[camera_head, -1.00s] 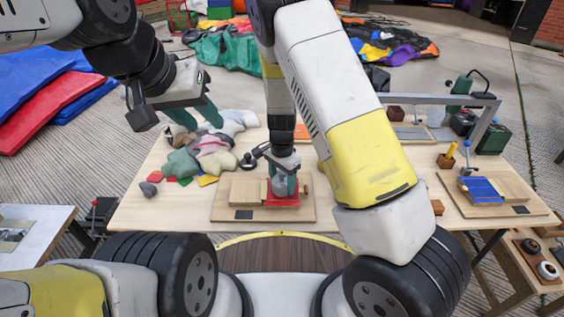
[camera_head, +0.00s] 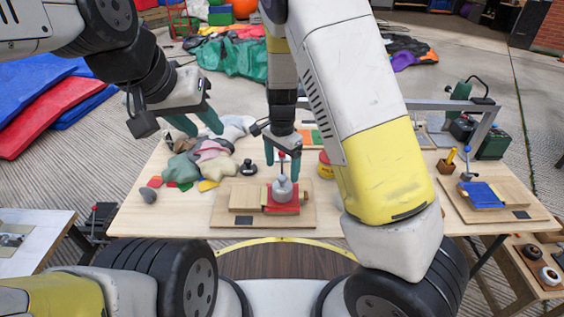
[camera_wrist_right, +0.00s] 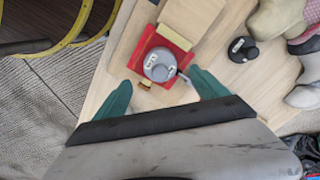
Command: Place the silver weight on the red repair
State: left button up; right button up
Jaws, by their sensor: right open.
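The silver weight (camera_head: 283,190) stands upright on the red repair (camera_head: 284,208), which lies on a wooden board (camera_head: 230,215) at the middle of the table. My right gripper (camera_head: 282,163) is open above the weight, with its green fingers apart. In the right wrist view the weight (camera_wrist_right: 160,66) sits on the red patch (camera_wrist_right: 141,57), and the open right gripper (camera_wrist_right: 163,90) has one finger to each side, clear of it. My left gripper (camera_head: 197,124) is open and empty above the pile of coloured fabric (camera_head: 205,158).
A yellow-red tin (camera_head: 325,168) is to the right. A second board with a blue patch (camera_head: 482,195) lies at the table's right end.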

notch_tip(320, 180, up, 3)
jog(key=shift+r, duration=0.1)
jog(key=s+d+r+n+t+y, duration=0.1)
jog(key=s+d+r+n+y, duration=0.2)
jog(key=r, duration=0.4)
jog(key=s+d+r+n+t, duration=0.1)
jog(key=s+d+r, duration=0.3)
jog(key=r, duration=0.4)
jog(key=s+d+r+n+t, duration=0.4)
jog(key=s+d+r, duration=0.3)
jog(key=s, duration=0.5)
jog(key=shift+s+d+r+n+h, duration=0.15)
jog(key=shift+s+r+n+h, duration=0.2)
jog(key=shift+r+n, duration=0.4)
